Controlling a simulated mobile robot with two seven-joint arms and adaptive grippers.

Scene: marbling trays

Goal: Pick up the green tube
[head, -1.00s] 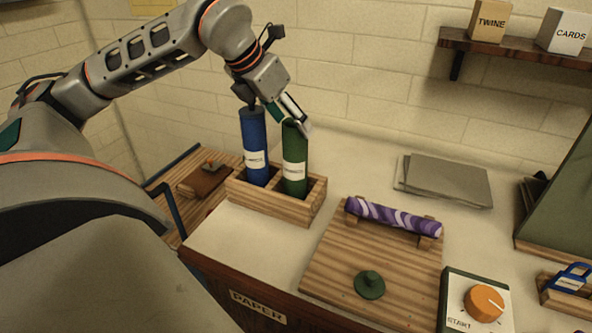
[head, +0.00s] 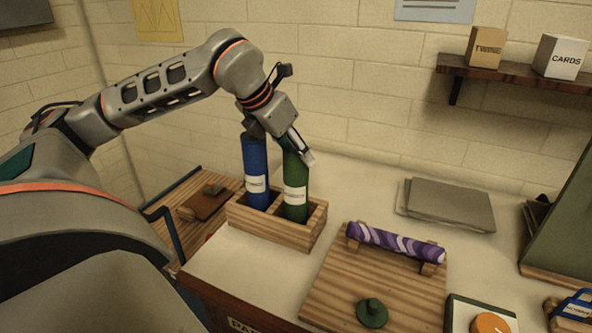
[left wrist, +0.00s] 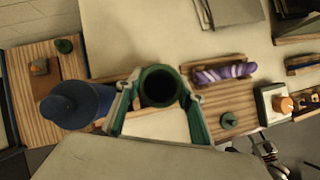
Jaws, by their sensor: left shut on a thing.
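The green tube (head: 295,190) stands upright with a white label, its lower end in the right compartment of the wooden rack (head: 272,232). My left gripper (head: 298,150) comes down on its upper end and is shut on it. In the left wrist view the round dark mouth of the green tube (left wrist: 159,88) sits between the two fingers. The blue tube (head: 256,175) stands upright in the left compartment, close beside the gripper; it also shows in the left wrist view (left wrist: 75,103). A grey mechanical part at the lower right there may be my right gripper, too small to tell.
A wooden board (head: 340,285) with a purple marbled roll (head: 395,243) and a green knob (head: 372,313) lies right of the rack. Grey sheets (head: 447,205) lie farther back. An orange dial (head: 490,323) is at lower right.

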